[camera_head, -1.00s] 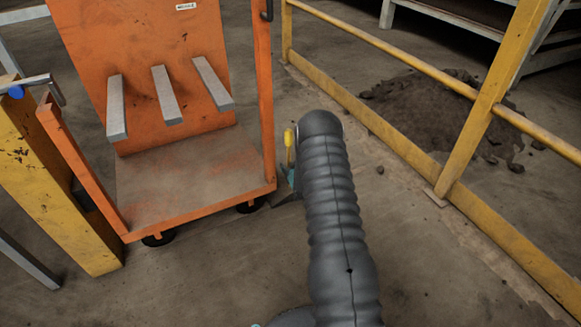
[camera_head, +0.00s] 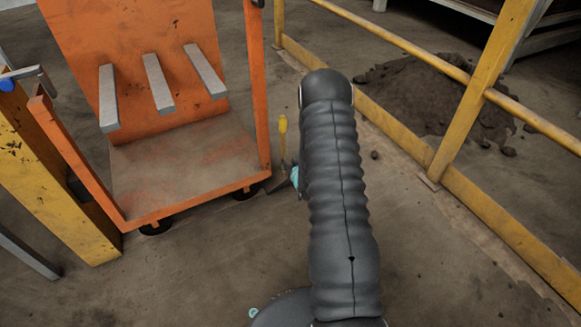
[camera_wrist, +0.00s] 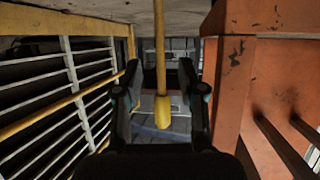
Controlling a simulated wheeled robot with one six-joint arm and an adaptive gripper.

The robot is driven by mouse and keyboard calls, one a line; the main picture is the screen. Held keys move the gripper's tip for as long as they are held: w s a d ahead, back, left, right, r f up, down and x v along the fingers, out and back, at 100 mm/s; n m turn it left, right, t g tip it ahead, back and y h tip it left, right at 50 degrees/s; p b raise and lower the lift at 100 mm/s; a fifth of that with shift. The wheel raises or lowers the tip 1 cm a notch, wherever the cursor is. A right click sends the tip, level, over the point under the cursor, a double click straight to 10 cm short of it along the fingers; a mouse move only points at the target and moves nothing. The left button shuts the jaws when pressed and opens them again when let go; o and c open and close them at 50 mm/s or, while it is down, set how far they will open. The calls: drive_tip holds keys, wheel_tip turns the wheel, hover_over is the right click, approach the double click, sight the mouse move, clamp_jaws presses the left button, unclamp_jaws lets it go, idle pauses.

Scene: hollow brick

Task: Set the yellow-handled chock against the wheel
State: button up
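The chock (camera_head: 278,185) is a dark wedge on the floor beside the cart's right front wheel (camera_head: 247,191). A small gap seems to show, but I cannot tell if they touch. Its yellow handle (camera_head: 283,127) stands upright. In the wrist view the handle (camera_wrist: 163,107) lies between the two fingers of my gripper (camera_wrist: 160,72), with space on both sides. My gripper is open there and not clamped on it. In the head view my arm hides most of the gripper; a teal bit shows right of the chock.
A yellow post (camera_head: 55,190) is at the left. A yellow railing (camera_head: 410,150) runs along the right, with a dirt pile (camera_head: 430,95) behind it.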

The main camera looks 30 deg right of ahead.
drive_tip(key=s+a+r+g, duration=0.1)
drive_tip(key=s+a+r, duration=0.15)
drive_tip(key=r, duration=0.65)
drive_tip(key=s+a+r+g, duration=0.15)
drive_tip(key=a+r, duration=0.25)
drive_tip(key=r, duration=0.5)
drive_tip(key=s+a+r+g, duration=0.1)
drive_tip(key=s+a+r, duration=0.2)
drive_tip(key=r, duration=0.6)
drive_tip(key=s+a+r+g, duration=0.1)
drive_tip(key=s+a+r, duration=0.2)
drive_tip(key=s, duration=0.7)
drive_tip(key=s+a+r+n+g+y, duration=0.1)
drive_tip(key=s+a+r, duration=0.3)
drive_tip(key=s, duration=0.7)
drive_tip(key=s+a+r+g+y, duration=0.1)
drive_tip(key=s+a+r, duration=0.3)
drive_tip(key=s, duration=0.7)
drive_tip(key=shift+n+g, duration=0.4)
drive_tip(key=shift+g, duration=0.15)
wheel_tip(320, 180, up, 5)
drive_tip(key=p, duration=0.5)
